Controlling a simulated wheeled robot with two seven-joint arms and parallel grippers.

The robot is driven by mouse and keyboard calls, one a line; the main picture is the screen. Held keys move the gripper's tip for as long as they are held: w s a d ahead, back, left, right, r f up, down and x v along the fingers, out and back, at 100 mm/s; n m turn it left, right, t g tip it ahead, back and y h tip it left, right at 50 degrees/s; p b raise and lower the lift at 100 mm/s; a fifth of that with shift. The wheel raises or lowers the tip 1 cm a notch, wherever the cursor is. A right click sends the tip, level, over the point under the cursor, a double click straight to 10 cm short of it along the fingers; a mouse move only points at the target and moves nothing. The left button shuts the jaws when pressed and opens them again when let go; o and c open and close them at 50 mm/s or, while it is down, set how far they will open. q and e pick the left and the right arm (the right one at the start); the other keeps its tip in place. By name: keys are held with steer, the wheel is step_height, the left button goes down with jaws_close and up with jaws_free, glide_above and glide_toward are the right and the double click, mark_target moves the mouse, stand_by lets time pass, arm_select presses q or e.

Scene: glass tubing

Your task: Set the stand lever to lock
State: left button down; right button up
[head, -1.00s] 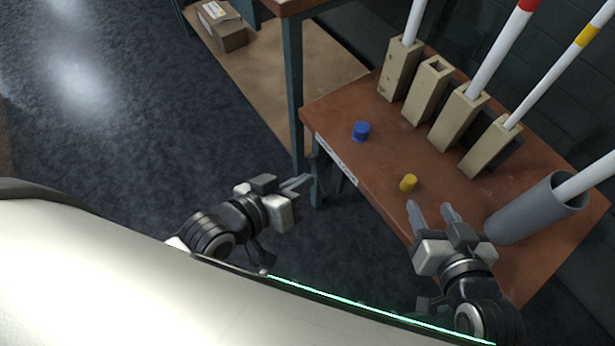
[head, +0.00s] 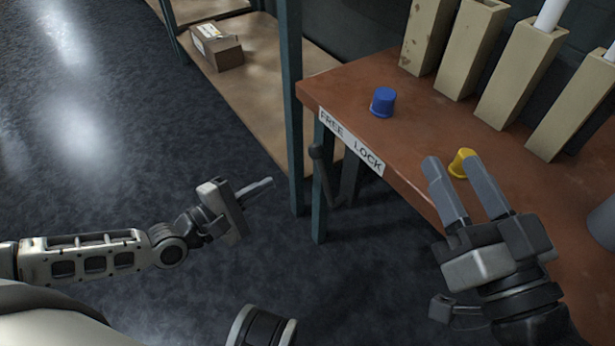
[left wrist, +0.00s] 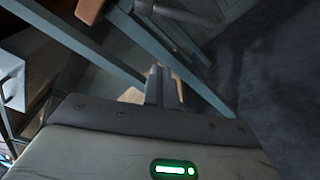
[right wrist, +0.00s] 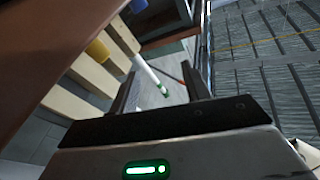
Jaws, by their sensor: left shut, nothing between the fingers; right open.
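The dark stand lever (head: 323,177) hangs at the front of the brown stand, with its round knob at the upper end. The knob is below the FREE end of the white FREE/LOCK label (head: 350,142), left of the word LOCK. My left gripper (head: 268,184) is shut and empty, to the left of the lever and apart from it. My right gripper (head: 452,182) is open and empty at the stand's front edge, by the yellow cap (head: 463,163).
A blue cap (head: 383,102) sits on the stand top (head: 345,85). Several beige square holders (head: 523,75) stand behind, some with white tubes. Teal legs (head: 290,110) rise left of the lever. A cardboard box (head: 217,47) lies on the lower shelf. Floor on the left is clear.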

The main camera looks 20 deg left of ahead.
mark_target(324, 177)
arm_select(q)
steer(key=w+d+r, duration=0.1)
steer(key=w+d, duration=0.4)
steer(key=d, duration=0.2)
steer(key=shift+w+d, duration=0.25)
steer(key=shift+w, duration=0.15)
arm_select(e)
steer(key=shift+f, duration=0.3)
arm_select(q)
steer(key=shift+r, duration=0.15)
arm_select(e)
steer(key=shift+s+g, duration=0.15)
steer(key=shift+g, duration=0.15)
